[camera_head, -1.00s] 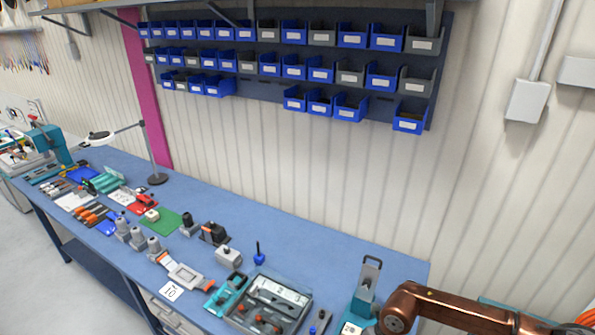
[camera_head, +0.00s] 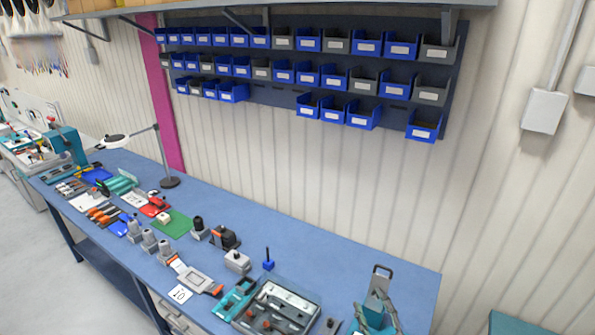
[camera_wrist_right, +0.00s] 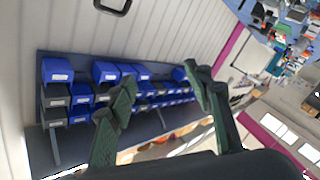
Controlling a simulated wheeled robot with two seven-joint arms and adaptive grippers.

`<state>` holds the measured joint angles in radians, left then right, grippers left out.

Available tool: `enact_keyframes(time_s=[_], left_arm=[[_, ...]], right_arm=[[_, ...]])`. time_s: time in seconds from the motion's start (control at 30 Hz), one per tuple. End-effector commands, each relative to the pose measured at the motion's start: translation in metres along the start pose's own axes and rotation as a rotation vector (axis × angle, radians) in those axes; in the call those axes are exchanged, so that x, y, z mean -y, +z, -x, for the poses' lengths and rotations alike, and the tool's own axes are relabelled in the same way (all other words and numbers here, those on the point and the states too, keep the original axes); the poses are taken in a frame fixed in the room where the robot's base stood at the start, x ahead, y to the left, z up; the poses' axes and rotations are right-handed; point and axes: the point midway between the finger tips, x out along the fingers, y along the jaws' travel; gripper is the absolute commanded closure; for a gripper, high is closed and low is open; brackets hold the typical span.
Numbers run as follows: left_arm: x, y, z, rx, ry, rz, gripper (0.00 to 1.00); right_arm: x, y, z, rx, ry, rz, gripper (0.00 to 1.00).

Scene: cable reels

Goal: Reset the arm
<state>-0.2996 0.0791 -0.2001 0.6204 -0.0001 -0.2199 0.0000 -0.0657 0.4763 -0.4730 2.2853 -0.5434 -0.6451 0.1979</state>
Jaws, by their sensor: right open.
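My right gripper (camera_head: 372,302) shows at the bottom of the head view, in front of the teal and grey stand (camera_head: 382,277) near the bench's right end. Its two dark green fingers also show in the right wrist view (camera_wrist_right: 160,92). They are spread apart with nothing between them. My left gripper is in neither view.
The blue workbench (camera_head: 330,248) carries a grey tray of tools (camera_head: 318,318), a lamp (camera_head: 170,182) and several small devices. Rows of blue and grey bins (camera_head: 310,75) hang on the wall. Bench space behind the tray is clear.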

Motion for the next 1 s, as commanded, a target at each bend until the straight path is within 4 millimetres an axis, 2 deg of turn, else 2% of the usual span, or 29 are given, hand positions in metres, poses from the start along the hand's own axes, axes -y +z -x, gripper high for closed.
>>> enact_keyframes(time_s=[0.03,0.1,0.17,0.2,0.3,0.4,0.5,0.6,0.87,0.9,1.0], left_arm=[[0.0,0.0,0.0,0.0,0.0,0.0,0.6],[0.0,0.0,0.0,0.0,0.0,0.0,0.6],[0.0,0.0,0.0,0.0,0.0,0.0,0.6],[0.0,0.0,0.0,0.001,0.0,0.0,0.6],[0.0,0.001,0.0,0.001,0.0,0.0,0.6],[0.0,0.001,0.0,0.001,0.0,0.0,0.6],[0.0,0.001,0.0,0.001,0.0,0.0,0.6],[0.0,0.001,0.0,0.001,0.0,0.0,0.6],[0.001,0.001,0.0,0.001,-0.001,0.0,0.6],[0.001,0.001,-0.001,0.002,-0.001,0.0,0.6],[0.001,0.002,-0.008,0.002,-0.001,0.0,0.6]], right_arm=[[-0.002,0.035,0.011,0.108,0.008,-0.063,0.53],[-0.002,0.083,0.03,0.258,0.012,-0.138,0.53],[0.002,0.122,0.051,0.385,0.008,-0.197,0.53],[0.007,0.146,0.068,0.466,0.002,-0.237,0.53],[0.022,0.198,0.114,0.661,-0.024,-0.329,0.53],[0.041,0.235,0.159,0.822,-0.058,-0.404,0.53],[0.057,0.258,0.198,0.945,-0.092,-0.461,0.53],[0.071,0.273,0.232,1.043,-0.124,-0.509,0.53],[0.104,0.292,0.309,1.246,-0.208,-0.612,0.53],[0.11,0.296,0.317,1.27,-0.221,-0.622,0.53],[0.131,0.325,0.304,1.271,-0.229,-0.615,0.53]])
